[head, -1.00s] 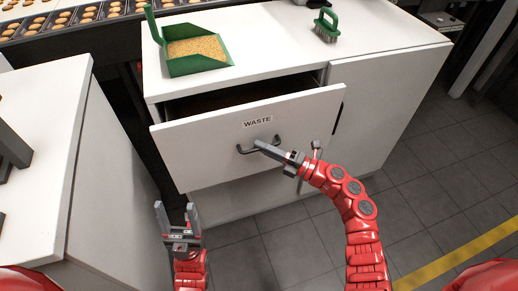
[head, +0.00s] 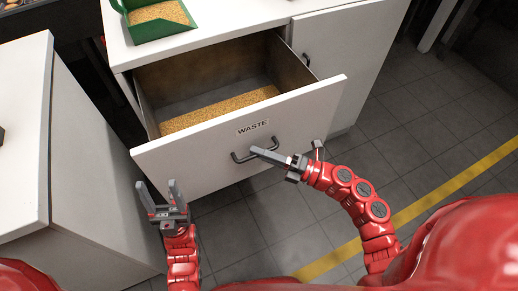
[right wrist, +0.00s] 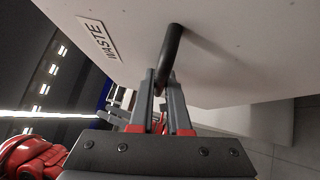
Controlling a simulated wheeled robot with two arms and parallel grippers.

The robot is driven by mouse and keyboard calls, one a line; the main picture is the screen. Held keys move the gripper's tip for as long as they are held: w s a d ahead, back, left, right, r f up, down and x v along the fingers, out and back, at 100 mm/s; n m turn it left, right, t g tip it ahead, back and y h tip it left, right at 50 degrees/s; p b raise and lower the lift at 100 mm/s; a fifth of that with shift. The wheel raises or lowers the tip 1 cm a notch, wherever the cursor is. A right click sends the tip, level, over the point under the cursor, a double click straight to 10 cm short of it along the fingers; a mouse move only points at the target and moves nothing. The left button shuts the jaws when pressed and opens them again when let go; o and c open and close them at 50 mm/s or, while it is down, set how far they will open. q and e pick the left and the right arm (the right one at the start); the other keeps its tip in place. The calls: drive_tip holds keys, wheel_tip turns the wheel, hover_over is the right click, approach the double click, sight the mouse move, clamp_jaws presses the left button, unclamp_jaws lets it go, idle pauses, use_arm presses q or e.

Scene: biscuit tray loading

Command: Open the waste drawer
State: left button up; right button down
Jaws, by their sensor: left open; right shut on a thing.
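The waste drawer (head: 215,140) is pulled well out of the white cabinet, with a layer of yellow-brown crumbs (head: 220,108) on its floor. Its front carries a WASTE label (head: 253,128), also seen in the right wrist view (right wrist: 99,38). My right gripper (head: 262,152) is shut on the dark bar handle (head: 240,157); in the right wrist view the handle (right wrist: 171,55) runs between the fingers (right wrist: 162,95). My left gripper (head: 157,188) is open and empty, in front of the drawer's lower left, apart from it.
A green dustpan (head: 158,22) holding crumbs sits on the cabinet top. A white counter (head: 30,130) stands at the left. A closed cabinet door (head: 345,50) is right of the drawer. Grey tiled floor with a yellow line (head: 440,195) lies at the right.

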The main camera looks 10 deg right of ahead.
drive_tip(key=c, duration=1.2)
unclamp_jaws()
drive_tip(key=shift+o, duration=0.2)
drive_tip(key=v, duration=1.7)
drive_tip(key=shift+s+d+b, duration=0.15)
drive_tip(key=shift+d+b, duration=0.05)
drive_tip(key=shift+b, duration=0.2)
drive_tip(key=shift+f, duration=0.1)
